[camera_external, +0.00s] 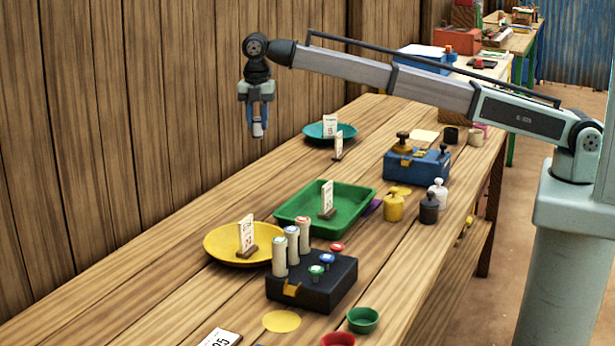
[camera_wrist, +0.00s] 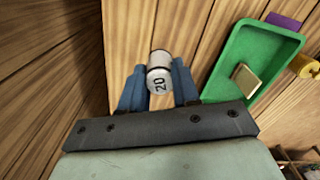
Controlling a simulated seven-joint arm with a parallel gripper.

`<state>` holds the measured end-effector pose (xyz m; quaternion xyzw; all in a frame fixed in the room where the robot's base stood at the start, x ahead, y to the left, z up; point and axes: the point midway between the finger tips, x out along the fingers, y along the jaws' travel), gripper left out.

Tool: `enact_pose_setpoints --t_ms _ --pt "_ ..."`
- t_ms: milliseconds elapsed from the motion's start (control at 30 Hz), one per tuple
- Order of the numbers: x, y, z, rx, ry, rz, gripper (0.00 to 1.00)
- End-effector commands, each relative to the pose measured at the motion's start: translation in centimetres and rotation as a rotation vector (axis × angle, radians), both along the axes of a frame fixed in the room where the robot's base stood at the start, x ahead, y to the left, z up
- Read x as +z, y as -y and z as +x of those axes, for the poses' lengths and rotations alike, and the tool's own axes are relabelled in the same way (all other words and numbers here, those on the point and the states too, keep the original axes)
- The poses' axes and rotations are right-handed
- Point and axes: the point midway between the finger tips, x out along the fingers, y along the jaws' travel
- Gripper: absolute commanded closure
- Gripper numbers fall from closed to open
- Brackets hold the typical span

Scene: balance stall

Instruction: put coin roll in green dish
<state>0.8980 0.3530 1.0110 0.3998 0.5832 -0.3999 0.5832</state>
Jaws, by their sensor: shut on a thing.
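My gripper (camera_external: 257,112) is shut on a short pale cylinder marked 20, which looks like the coin roll (camera_external: 258,130). It is held high, near the plank wall and beyond the green dish. In the wrist view the coin roll (camera_wrist: 160,80) sits between the blue fingers of my gripper (camera_wrist: 159,88). The green dish (camera_external: 287,213) is a rectangular tray on the table with a price card standing in it. In the wrist view the green dish (camera_wrist: 223,78) lies to the right of the fingers, apart from the roll.
A yellow plate (camera_external: 218,244) and a teal dish (camera_external: 318,128) hold cards. A black block (camera_external: 325,285) with upright pale cylinders stands in front of the tray. A blue box (camera_external: 408,168) and several weights stand to the right. The plank wall (camera_external: 170,90) is close behind.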

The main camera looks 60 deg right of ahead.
Motion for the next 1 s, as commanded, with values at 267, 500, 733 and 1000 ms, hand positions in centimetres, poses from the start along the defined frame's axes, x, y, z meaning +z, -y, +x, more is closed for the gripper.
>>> enact_pose_setpoints --t_ms 267,500,733,1000 --pt "0.0 -10.8 -5.8 0.206 0.0 0.0 1.0" --pt "0.0 -19.0 -11.6 0.378 0.0 0.0 1.0" --pt "0.0 -26.3 -18.0 0.544 0.0 0.0 1.0" --pt "0.0 -33.9 -26.3 0.738 0.0 0.0 1.0"
